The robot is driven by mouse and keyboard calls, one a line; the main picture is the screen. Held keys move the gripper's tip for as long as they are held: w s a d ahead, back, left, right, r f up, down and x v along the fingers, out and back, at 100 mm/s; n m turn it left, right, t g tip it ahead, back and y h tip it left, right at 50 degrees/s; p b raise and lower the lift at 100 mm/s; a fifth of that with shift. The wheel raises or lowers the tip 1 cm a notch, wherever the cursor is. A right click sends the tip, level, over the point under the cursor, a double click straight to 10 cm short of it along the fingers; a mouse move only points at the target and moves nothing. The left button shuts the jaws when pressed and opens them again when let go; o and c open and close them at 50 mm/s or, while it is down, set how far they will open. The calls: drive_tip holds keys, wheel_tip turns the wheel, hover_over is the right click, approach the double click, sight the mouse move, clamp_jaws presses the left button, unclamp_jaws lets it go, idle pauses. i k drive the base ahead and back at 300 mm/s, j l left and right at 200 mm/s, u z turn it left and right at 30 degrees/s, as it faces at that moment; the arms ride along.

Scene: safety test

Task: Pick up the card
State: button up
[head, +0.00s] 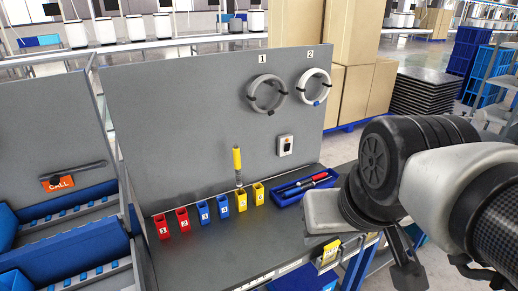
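I cannot clearly make out a card. A small white plate with a dark centre (286,145) is on the upright grey panel, and I cannot tell whether it is a card or a fitting. A small yellow piece (329,252) shows at the table's front edge, partly hidden; I cannot tell what it is. My arm comes in from the right and hides the table's right end. A dark part that looks like my gripper (404,264) hangs below it, in front of the table and apart from both pieces. Its fingertips are not clear.
Red, blue and yellow numbered bins stand in a row on the dark table (230,235). A yellow-handled tool (238,165) stands upright behind them. A blue tray (306,187) holds pen-like tools. Two coiled rings (251,96) hang on the panel. Blue shelving stands at left.

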sight(331, 250)
drive_tip(key=k+u, duration=0.1)
drive_tip(key=u, duration=0.7)
drive_tip(key=i+z, duration=0.1)
drive_tip(key=z, duration=1.25)
drive_tip(key=i+l+u, duration=0.5)
drive_tip(key=l, duration=0.15)
drive_tip(key=i+l+u, duration=0.25)
drive_tip(key=k+l, duration=0.05)
drive_tip(key=l, duration=0.05)
